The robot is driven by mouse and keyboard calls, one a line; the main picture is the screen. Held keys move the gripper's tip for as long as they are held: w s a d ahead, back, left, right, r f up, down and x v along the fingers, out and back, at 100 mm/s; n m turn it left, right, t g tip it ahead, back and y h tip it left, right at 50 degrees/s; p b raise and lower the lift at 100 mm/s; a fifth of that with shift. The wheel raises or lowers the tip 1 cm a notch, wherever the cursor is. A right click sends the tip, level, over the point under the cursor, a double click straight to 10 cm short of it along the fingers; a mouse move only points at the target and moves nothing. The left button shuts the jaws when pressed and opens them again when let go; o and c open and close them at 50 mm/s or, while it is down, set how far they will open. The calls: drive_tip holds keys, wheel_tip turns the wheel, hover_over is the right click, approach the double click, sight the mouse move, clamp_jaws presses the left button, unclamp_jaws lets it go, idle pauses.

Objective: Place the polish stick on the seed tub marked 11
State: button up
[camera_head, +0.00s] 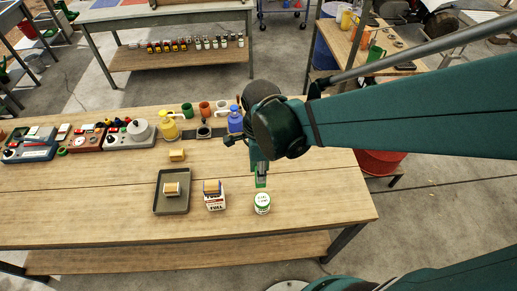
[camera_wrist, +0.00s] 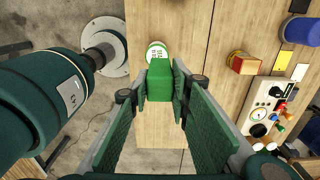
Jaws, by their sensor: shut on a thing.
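The polish stick (camera_head: 261,181) is a green block. My gripper (camera_head: 261,172) is shut on it and points down over the right part of the workbench. In the wrist view the stick (camera_wrist: 160,80) sits between the tips of the green finger pads. A white tub (camera_head: 262,204) with green printing on its round lid stands just below the stick. Its lid (camera_wrist: 157,52) also shows in the wrist view, partly covered by the stick. The marking is too small to read surely. The stick appears slightly above the lid; I cannot tell whether they touch.
A white carton (camera_head: 215,201) with a small block on top stands left of the tub. Further left is a dark tray (camera_head: 159,207) holding a block. Another block (camera_head: 177,155) lies behind it. Pump bottles, cups and control boxes line the rear. The bench's front right is clear.

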drive_tip(key=shift+s+d, duration=0.4)
drive_tip(key=shift+f, duration=0.2)
drive_tip(key=shift+f, duration=3)
drive_tip(key=shift+f, duration=0.15)
drive_tip(key=shift+f+b, duration=0.3)
drive_tip(key=shift+f, duration=1.4)
drive_tip(key=shift+f, duration=0.15)
